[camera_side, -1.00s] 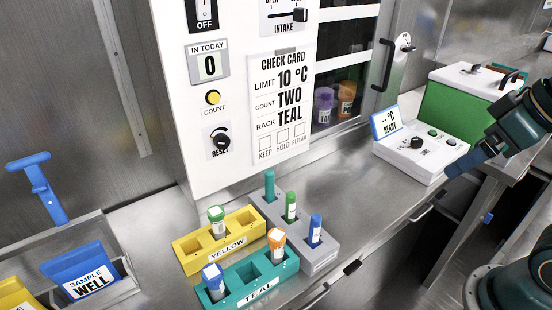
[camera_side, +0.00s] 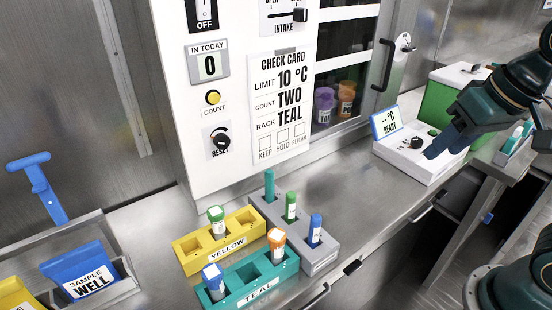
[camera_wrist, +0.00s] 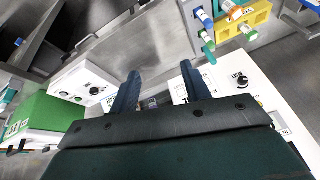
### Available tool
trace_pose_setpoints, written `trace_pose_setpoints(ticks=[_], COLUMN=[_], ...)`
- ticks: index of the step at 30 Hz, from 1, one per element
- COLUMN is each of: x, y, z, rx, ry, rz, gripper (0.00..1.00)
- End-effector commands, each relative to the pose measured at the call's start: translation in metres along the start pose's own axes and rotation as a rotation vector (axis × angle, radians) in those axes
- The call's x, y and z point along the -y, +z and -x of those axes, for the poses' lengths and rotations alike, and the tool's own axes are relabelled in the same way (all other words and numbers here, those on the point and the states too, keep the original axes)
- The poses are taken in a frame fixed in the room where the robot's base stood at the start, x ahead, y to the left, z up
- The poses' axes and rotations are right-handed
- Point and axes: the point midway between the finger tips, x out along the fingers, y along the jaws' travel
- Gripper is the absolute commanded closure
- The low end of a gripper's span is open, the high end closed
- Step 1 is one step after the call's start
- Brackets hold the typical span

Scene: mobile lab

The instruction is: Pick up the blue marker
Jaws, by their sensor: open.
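The blue marker (camera_side: 315,229) stands upright in the front right slot of a grey holder (camera_side: 322,257). A green marker (camera_side: 291,207) and a teal marker (camera_side: 270,186) stand behind it in the same holder. My gripper (camera_side: 432,153) is in front of the white instrument box at the right, well apart from the holder. In the wrist view my gripper (camera_wrist: 160,74) shows two blue fingers spread apart with nothing between them.
A yellow rack (camera_side: 186,252) and a teal rack (camera_side: 284,272) with capped tubes stand left of the holder. The white instrument box (camera_side: 396,159) and a green box (camera_side: 436,100) are at the right. The steel counter (camera_side: 365,200) between holder and instrument is clear.

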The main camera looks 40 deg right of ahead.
Motion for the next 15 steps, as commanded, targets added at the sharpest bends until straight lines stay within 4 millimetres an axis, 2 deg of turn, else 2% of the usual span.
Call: trace_pose_setpoints(ticks=[6, 15], x=[0.026, 0.066], y=[-0.023, -0.046], z=[-0.021, -0.06], rx=[0.086, 0.183], ry=[0.017, 0.083], rz=[-0.221, -0.534], gripper=[0.53, 0.53])
